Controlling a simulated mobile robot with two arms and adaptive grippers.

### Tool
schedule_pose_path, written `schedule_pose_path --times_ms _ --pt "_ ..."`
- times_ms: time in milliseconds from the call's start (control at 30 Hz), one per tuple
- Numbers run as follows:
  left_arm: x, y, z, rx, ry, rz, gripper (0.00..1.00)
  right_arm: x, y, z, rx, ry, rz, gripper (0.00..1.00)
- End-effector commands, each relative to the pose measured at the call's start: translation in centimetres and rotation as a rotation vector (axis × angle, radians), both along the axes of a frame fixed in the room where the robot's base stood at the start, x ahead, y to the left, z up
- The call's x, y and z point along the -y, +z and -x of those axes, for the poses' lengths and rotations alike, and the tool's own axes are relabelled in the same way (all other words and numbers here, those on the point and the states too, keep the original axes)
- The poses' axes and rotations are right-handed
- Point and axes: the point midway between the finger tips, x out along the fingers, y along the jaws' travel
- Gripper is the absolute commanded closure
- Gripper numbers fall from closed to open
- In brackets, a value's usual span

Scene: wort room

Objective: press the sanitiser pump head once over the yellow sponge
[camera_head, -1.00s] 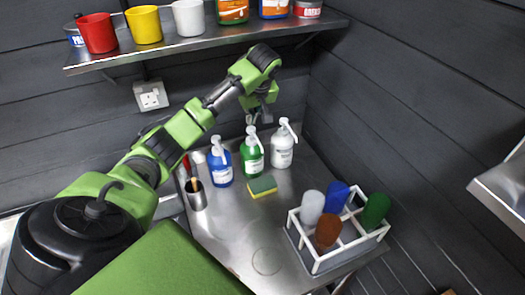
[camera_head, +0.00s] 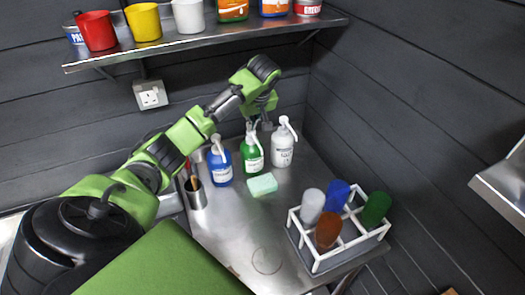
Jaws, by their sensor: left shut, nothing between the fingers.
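The sponge (camera_head: 262,185) lies on the steel counter and looks pale mint green all over. Three pump bottles stand behind it: a blue one (camera_head: 221,168), a green one (camera_head: 252,160) and a white one (camera_head: 282,152). Their labels are too small to read, so I cannot tell which is the sanitiser. The green bottle's pump head (camera_head: 251,131) is behind the sponge. My left gripper (camera_head: 262,124) is shut and empty, pointing down by the green bottle's pump head. I cannot tell whether it touches it. My right gripper is not in view.
A metal cup with utensils (camera_head: 196,194) stands at the left. A shelf (camera_head: 205,38) with cups and containers hangs above.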

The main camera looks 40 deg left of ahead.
Motion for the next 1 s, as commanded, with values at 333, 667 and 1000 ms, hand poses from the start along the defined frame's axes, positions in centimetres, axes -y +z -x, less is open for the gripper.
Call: schedule_pose_path --times_ms 333,667,1000 --pt "0.1 -0.7 0.2 -0.010 0.000 0.003 1.00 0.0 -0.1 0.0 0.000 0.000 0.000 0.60" --pt "0.2 0.9 0.2 -0.011 -0.001 0.004 1.00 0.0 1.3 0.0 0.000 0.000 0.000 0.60" --pt "0.1 2.7 0.1 -0.006 0.000 0.002 1.00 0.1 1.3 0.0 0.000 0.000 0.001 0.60"
